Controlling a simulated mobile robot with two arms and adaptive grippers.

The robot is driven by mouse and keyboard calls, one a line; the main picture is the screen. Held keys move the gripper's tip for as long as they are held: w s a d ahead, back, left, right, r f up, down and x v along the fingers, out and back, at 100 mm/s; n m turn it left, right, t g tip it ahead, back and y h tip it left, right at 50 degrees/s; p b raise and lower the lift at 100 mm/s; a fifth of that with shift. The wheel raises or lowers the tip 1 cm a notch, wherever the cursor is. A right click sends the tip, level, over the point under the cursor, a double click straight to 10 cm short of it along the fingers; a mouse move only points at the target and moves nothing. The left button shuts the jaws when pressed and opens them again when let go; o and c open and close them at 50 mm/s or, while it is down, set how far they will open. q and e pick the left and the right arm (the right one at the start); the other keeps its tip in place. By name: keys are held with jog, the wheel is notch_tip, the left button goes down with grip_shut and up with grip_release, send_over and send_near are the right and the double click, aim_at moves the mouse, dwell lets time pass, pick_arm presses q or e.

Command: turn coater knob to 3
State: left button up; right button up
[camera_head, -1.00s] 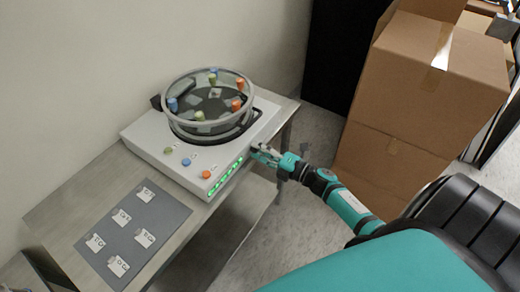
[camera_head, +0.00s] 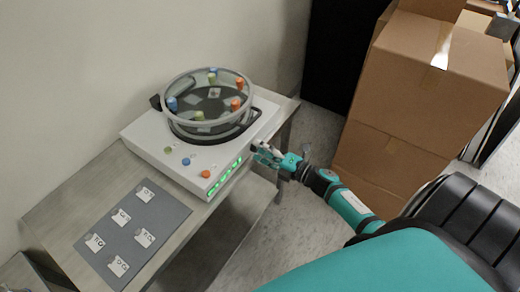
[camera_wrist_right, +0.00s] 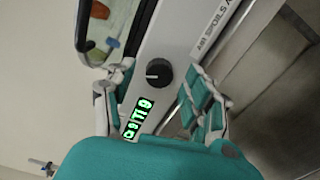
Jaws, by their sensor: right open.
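The coater is a white box (camera_head: 150,139) with a round glass chamber on top, standing on the metal table. Its black knob (camera_wrist_right: 159,73) shows in the right wrist view on the white front face, with a pale pointer mark toward the left of the picture. A green lit display (camera_wrist_right: 138,118) is beside the knob. My right gripper (camera_head: 262,152) is at the right end of the coater's front face in the head view. In the right wrist view it is open, with one finger on each side of the knob. The knob is hidden in the head view. My left gripper is out of view.
The metal table (camera_head: 60,205) carries a grey mat (camera_head: 130,232) with several small labelled pieces. Colored buttons sit on the coater's top, and colored knobs are around the chamber. Cardboard boxes (camera_head: 425,85) stand at the right. Floor shows between table and boxes.

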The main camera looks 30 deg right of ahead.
jog(key=v, duration=1.1)
jog(key=shift+s, duration=0.2)
jog(key=shift+d, duration=0.1)
jog(key=s+a+f+m+g+h, duration=0.1)
jog(key=s+f+m+g+h, duration=0.15)
jog(key=f+m, duration=0.45)
jog(key=s+f+m+g+h, duration=0.2)
jog(key=s+f+m, duration=0.15)
jog(key=f, duration=0.85)
jog(key=s+a+f+m+g+h, duration=0.1)
jog(key=s+f+m+g+h, duration=0.2)
jog(key=f, duration=0.6)
jog(key=s+a+f+m+g, duration=0.2)
jog(key=s+f, duration=0.3)
jog(key=s, duration=0.3)
jog(key=s+a+f+m+g, duration=0.3)
jog(key=s+a+f, duration=0.2)
jog(key=s, duration=0.3)
jog(key=s+a+f+m+g, duration=0.3)
jog(key=s+a+f, duration=0.1)
jog(key=s, duration=0.4)
jog(key=shift+s+a+f+y, duration=0.25)
jog(key=shift+f+y, duration=0.1)
jog(key=shift+f, duration=0.2)
jog(key=shift+w, duration=0.1)
jog(key=shift+c, duration=0.4)
